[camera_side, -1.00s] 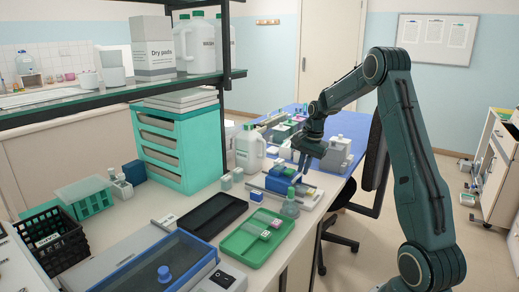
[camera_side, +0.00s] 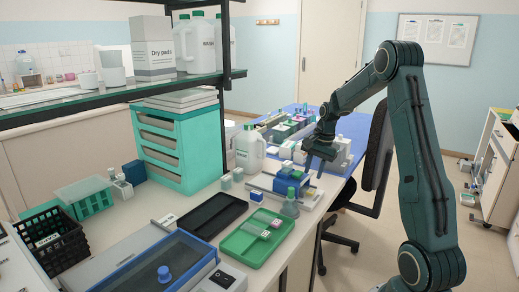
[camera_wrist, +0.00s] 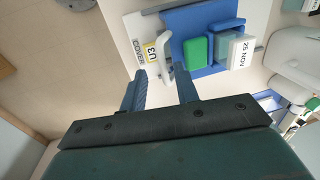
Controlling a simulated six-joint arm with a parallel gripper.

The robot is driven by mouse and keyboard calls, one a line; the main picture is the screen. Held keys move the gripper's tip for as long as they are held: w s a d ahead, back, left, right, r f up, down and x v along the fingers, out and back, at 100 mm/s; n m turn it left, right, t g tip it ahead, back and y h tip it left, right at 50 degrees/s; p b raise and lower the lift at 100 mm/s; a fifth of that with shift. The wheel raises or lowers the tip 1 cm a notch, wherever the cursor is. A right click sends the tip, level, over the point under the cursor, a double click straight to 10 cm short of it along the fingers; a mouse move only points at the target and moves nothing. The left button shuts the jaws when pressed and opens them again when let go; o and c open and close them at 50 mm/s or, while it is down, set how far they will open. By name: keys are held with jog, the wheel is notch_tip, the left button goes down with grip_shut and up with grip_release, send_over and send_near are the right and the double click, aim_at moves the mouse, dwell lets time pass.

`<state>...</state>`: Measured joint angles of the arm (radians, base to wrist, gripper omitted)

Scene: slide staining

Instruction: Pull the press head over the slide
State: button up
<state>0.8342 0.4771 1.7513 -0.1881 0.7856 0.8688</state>
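The blue press (camera_side: 292,184) stands on a pale base at the bench's right edge. In the wrist view, its blue body (camera_wrist: 208,62) carries a green block (camera_wrist: 195,51) and a white block marked "25 NOV" (camera_wrist: 238,50). A white handle (camera_wrist: 165,49) shows at its side, by the base plate labelled "U3" (camera_wrist: 151,47). My gripper (camera_wrist: 161,84) is open and empty; its right fingertip is close to the handle, and contact cannot be told. In the side view my gripper (camera_side: 317,166) is just right of the press. The slide cannot be made out under the press.
A green tray (camera_side: 240,252) with small items and a black tray (camera_side: 213,215) lie nearer. A white jug (camera_side: 250,150) stands behind.

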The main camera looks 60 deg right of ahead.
jog(key=shift+r, duration=0.2)
notch_tip(320, 180, up, 13)
jog(key=s, duration=0.2)
jog(key=shift+s+r, duration=0.15)
jog(key=shift+s, duration=0.1)
dwell(0.4)
jog(key=s+a+r+n+t, duration=0.15)
jog(key=a+n, duration=0.25)
jog(key=a, duration=0.6)
jog(key=a+r+n, duration=0.3)
jog(key=a+n, duration=0.1)
jog(key=a, duration=0.6)
jog(key=s+a+f+n+t, duration=0.1)
jog(key=s+a+f+n, duration=0.1)
jog(key=s+a+n, duration=0.3)
jog(key=s+a+f+n+t, duration=0.1)
jog(key=s+a+n, duration=0.3)
jog(key=s+a, duration=0.4)
jog(key=shift+s+f+n, duration=0.2)
jog(key=shift+f+n, duration=0.2)
jog(key=shift+f, duration=0.35)
